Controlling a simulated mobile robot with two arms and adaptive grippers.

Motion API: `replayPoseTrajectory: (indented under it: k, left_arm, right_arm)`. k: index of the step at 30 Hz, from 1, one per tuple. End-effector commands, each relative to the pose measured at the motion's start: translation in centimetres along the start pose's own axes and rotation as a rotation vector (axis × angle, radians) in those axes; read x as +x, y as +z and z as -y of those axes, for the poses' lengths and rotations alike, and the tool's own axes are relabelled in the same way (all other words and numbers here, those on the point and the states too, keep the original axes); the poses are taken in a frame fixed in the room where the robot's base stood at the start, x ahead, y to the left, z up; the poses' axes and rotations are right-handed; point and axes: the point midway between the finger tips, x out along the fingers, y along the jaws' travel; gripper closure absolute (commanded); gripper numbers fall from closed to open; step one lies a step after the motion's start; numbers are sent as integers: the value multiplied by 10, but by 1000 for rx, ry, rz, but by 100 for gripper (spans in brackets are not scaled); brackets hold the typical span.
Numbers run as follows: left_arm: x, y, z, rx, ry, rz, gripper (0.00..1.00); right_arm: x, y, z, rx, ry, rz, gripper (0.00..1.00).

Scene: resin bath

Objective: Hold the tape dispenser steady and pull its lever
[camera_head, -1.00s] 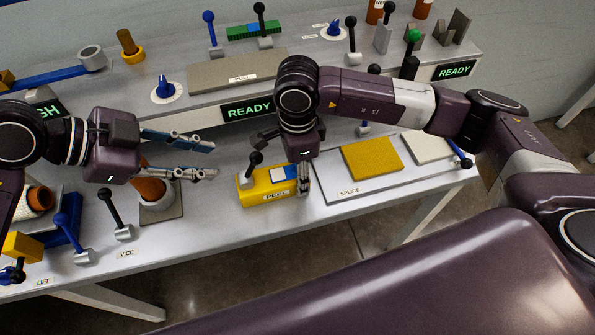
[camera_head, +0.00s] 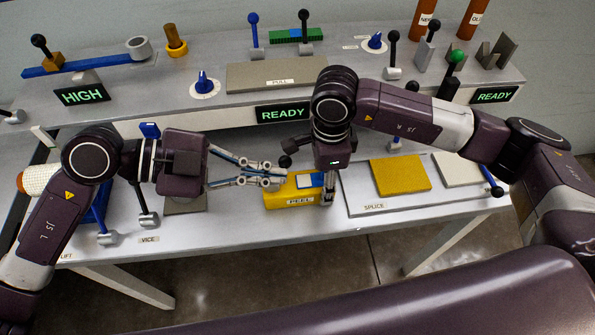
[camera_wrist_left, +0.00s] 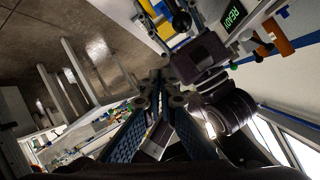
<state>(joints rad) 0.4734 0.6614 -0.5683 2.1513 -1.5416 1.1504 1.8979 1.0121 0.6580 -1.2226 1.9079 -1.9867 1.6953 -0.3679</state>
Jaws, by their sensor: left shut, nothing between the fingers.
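The tape dispenser (camera_head: 291,198), a yellow block labelled PEEL with a blue and white top patch, sits on the bench's lower level. Its lever has a black knob (camera_head: 285,161) near the dispenser's left end; a black knob (camera_wrist_left: 181,21) also shows in the left wrist view. My left gripper (camera_head: 279,176) is shut and empty, its tips close beside the lever and the dispenser's left end; contact is unclear. My right gripper (camera_head: 327,190) points down at the dispenser's right end. Its near finger shows there; the far finger is hidden.
A splice board (camera_head: 360,205) with a yellow pad (camera_head: 400,176) lies to the right. A vice lever (camera_head: 148,218) stands at left, below my left arm. A raised shelf behind carries a grey PULL plate (camera_head: 277,74), levers and dials. The bench's front edge is close.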

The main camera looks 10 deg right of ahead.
Motion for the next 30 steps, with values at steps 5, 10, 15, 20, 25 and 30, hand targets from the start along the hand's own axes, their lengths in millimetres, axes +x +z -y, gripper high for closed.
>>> replayPoseTrajectory:
  k: [5, 10, 15, 20, 25, 30]
  left_arm:
    - [22, -34, -11, 180, -99, -164, 100]
    - [32, -62, -13, 332, -245, -266, 100]
    - [35, -83, -10, 456, -421, -309, 100]
    - [32, -94, -6, 549, -594, -285, 100]
    - [27, -95, 0, 621, -762, -195, 100]
    - [21, -85, 2, 672, -892, -42, 100]
  right_arm:
    - [0, 0, 0, 1, -1, 0, 90]
    - [0, 0, 0, 0, -1, 0, 90]
    - [0, 0, 0, 0, -1, 0, 90]
    - [0, 0, 0, 0, -1, 0, 90]
    - [0, 0, 0, 0, -1, 0, 90]
    - [0, 0, 0, 0, -1, 0, 90]
